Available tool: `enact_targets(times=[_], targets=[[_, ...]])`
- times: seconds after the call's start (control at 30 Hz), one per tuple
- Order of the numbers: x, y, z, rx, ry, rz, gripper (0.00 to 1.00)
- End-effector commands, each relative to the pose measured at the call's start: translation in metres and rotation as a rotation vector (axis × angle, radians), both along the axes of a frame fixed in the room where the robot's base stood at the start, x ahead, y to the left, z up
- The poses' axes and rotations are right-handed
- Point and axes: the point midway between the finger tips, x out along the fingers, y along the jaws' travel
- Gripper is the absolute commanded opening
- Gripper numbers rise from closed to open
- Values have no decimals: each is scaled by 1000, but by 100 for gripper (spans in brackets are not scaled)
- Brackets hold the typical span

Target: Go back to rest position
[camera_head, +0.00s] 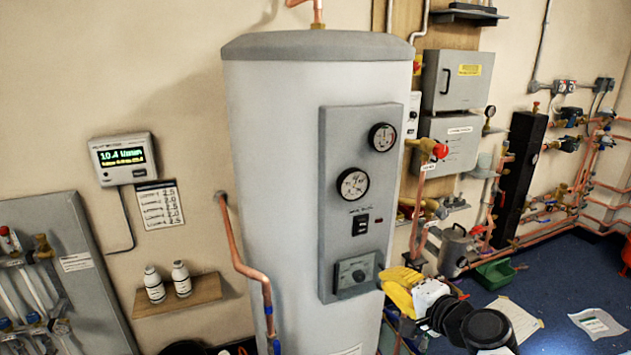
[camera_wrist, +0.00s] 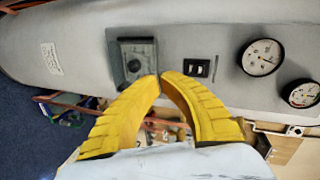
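My gripper (camera_head: 401,277) is at the lower right of the grey tank (camera_head: 275,160) in the head view, with its yellow fingers beside the tank's right edge. In the wrist view my gripper (camera_wrist: 160,77) has both ribbed yellow fingers converging, their tips together, with nothing visible between them. Behind the tips is the tank's control panel (camera_head: 334,150). It carries a square dial (camera_wrist: 138,62), a black switch (camera_wrist: 197,67) and two round gauges (camera_wrist: 262,57). I cannot tell whether the tips touch the panel.
A shelf (camera_head: 200,298) with two white bottles is left of the tank, below a display (camera_head: 123,158). A grey pipe board (camera_head: 90,270) is at far left. Copper pipes, valves and a grey box (camera_head: 458,80) crowd the right. Blue floor (camera_head: 555,290) holds papers and a green tray (camera_head: 495,273).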

Motion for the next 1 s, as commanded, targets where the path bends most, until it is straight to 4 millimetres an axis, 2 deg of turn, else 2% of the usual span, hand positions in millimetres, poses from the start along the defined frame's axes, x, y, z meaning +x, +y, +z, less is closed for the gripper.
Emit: enact_targets(times=[0.03,0.1,0.23,0.4,0.5,0.6,0.73,1.0], targets=[[-11,13,2,-83,24,45,0],[-29,26,2,-224,61,112,0],[-70,40,0,-495,133,239,0],[-131,36,-3,-837,219,390,0],[-161,26,-3,-1003,260,456,0],[-183,16,-2,-1122,289,502,0],[-197,7,-1,-1203,311,528,0],[-199,4,0,-1220,316,533,0]])
